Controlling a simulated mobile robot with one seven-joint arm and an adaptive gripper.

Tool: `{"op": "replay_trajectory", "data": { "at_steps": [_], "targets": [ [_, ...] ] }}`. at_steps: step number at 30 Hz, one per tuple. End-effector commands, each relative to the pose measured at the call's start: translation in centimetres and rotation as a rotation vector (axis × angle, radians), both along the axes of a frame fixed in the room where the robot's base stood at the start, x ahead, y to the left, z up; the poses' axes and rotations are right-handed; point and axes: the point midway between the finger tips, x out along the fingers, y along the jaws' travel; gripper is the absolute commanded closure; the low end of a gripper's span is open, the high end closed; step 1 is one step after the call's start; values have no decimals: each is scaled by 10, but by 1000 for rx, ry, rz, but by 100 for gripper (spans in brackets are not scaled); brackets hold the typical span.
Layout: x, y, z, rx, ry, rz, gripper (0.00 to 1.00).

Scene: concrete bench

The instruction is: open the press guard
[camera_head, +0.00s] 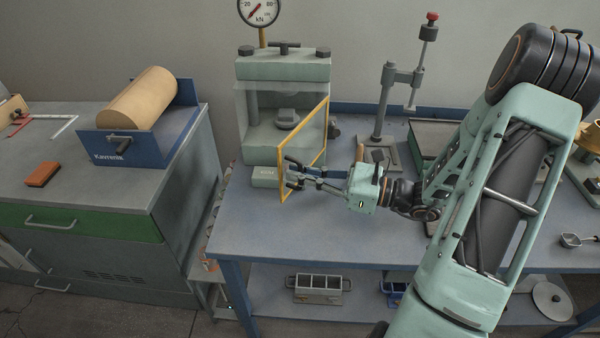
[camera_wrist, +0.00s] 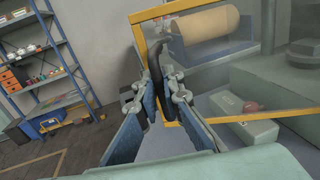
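The press guard (camera_head: 307,152) is a clear panel in a yellow frame, standing swung out at an angle in front of the pale green press (camera_head: 258,70). Its frame also shows in the wrist view (camera_wrist: 141,45), running behind and to the right of my fingers. My gripper (camera_head: 291,173) is at the guard's free left edge. Its two fingers look apart in the head view, with dark tips near the frame. In the wrist view, my fingertips (camera_wrist: 152,72) overlap the frame's upright.
A force gauge (camera_head: 260,10) stands above the press. A small pale block (camera_head: 265,177) sits at the press's front. A stand with a red knob (camera_head: 432,16) is to the right. The blue bench top (camera_head: 250,215) is clear at its front left. A blue roller unit (camera_head: 150,155) is at left.

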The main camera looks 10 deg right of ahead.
Motion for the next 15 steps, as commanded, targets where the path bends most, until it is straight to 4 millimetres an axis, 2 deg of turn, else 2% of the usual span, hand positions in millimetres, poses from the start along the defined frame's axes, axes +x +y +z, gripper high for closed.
{"op": "replay_trajectory", "data": {
  "at_steps": [15],
  "targets": [
    [-1,-5,1,1,-3,18,100]
  ]
}}
